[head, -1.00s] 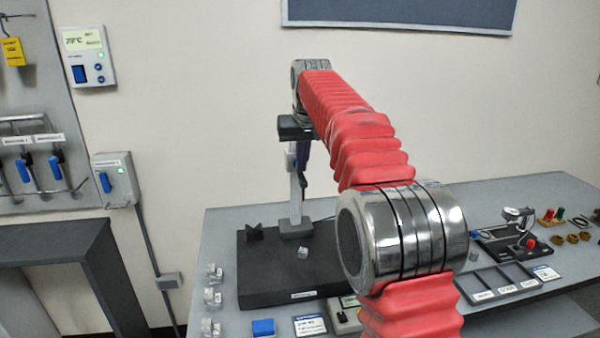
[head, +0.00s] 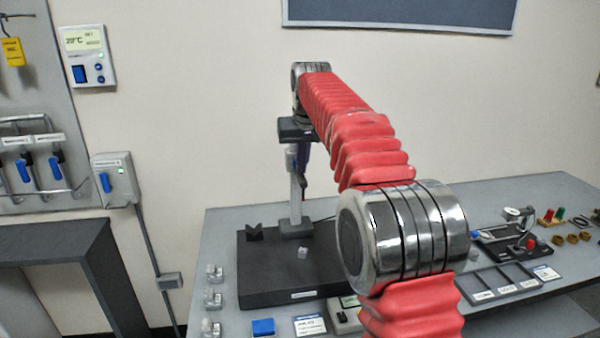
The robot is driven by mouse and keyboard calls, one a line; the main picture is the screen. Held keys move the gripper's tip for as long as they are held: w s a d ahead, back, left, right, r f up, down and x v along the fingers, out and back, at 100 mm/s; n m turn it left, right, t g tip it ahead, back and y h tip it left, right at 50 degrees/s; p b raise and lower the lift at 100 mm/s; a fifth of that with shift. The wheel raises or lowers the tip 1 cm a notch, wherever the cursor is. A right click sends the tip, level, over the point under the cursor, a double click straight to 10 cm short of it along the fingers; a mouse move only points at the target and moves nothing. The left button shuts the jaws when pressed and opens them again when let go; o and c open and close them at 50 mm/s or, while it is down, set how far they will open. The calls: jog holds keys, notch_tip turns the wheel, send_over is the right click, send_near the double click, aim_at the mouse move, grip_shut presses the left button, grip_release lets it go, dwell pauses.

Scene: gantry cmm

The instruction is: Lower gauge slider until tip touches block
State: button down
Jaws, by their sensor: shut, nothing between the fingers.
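A gauge stand with a pale upright column (head: 296,195) and grey foot stands on the dark plate (head: 265,280). A small silvery block (head: 302,252) lies on the plate, just in front and to the right of the foot. A dark blue-purple part, which looks like the gauge slider (head: 304,158), shows beside the upper column. My gripper (head: 297,130) is at the far end of my red-sleeved arm, at the top of the stand. It is shut and empty; its fingers are mostly hidden. The gauge tip is too small to make out, but the slider is well above the block.
A small black V-shaped block (head: 254,234) sits left of the stand. A compartment tray (head: 500,283) and small fixtures are at the right. My arm covers the middle.

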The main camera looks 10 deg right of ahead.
notch_tip(320, 180, down, 16)
jog(key=shift+f, duration=0.15)
dwell(4.4)
jog(key=shift+f, duration=0.7)
dwell(1.3)
jog(key=shift+r, duration=0.1)
